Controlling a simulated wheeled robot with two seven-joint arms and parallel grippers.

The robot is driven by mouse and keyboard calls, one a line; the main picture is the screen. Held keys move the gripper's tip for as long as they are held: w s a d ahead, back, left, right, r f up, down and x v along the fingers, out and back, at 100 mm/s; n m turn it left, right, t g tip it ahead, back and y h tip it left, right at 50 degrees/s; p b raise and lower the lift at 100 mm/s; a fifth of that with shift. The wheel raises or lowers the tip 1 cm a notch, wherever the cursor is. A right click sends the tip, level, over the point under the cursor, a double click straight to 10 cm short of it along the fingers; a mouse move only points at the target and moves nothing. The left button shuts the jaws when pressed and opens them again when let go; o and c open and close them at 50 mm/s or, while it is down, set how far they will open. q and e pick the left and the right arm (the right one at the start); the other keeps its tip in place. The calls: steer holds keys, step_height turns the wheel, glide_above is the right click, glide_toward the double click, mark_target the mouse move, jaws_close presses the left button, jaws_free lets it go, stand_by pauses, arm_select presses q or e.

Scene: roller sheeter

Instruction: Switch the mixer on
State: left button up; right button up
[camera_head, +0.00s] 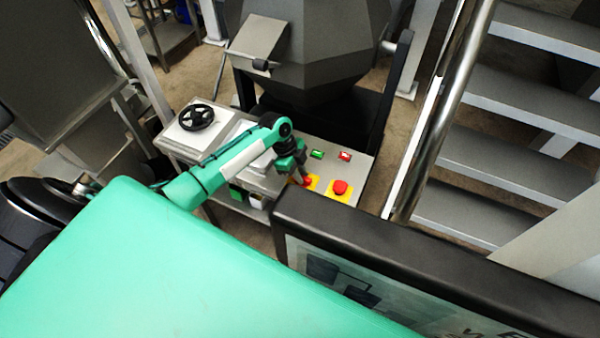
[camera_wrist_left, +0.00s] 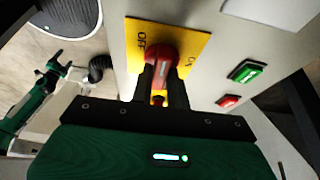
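A red rotary switch (camera_wrist_left: 160,48) sits on a yellow plate (camera_wrist_left: 193,45) marked OFF and ON on the grey mixer control panel (camera_head: 361,167). My left gripper (camera_head: 302,179) reaches down onto this switch from above. In the left wrist view its two dark fingers (camera_wrist_left: 162,84) lie on either side of the red handle and appear shut on it. The fingers hide part of the handle and plate. In the head view only a little of the red switch (camera_head: 308,181) shows beside the gripper. A teal arm, probably my right one, shows small at the wrist view's left; its fingers are unclear.
A red mushroom button (camera_head: 340,187) on yellow stands right of the switch. A green button (camera_head: 317,154) and red button (camera_head: 345,156) are behind. A black handwheel (camera_head: 197,117) lies left, the mixer bowl (camera_head: 315,45) behind, a stair rail (camera_head: 440,110) right.

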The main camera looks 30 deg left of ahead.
arm_select(q)
jaws_close()
steer(key=m+b, duration=0.1)
steer(key=m+g+b, duration=0.1)
steer(key=shift+w+f+m+b, duration=0.15)
steer(key=shift+m+b, duration=0.15)
steer(key=shift+m, duration=0.1)
steer(key=m+g+b, duration=0.1)
steer(key=m+b, duration=0.1)
steer(key=m, duration=0.1)
steer(key=m+g+y+b, duration=0.1)
steer(key=m+b, duration=0.1)
steer(key=m, duration=0.1)
steer(key=shift+w+d, duration=0.1)
steer(key=shift+w, duration=0.05)
steer(key=m+b, duration=0.1)
steer(key=m, duration=0.1)
steer(key=m+g+y+b, duration=0.1)
steer(key=m, duration=0.1)
steer(key=shift+w+d+m+y+b, duration=0.1)
steer(key=shift+m+y+b, duration=0.2)
steer(key=shift+m+b, duration=0.1)
steer(key=shift+d+m+g+y+b, duration=0.15)
steer(key=shift+m+y+b, duration=0.25)
steer(key=shift+m, duration=0.65)
steer(key=shift+a+m+g+y+b, duration=0.1)
steer(key=shift+m+g+y+b, duration=0.25)
steer(key=shift+m, duration=0.7)
steer(key=shift+r, duration=0.2)
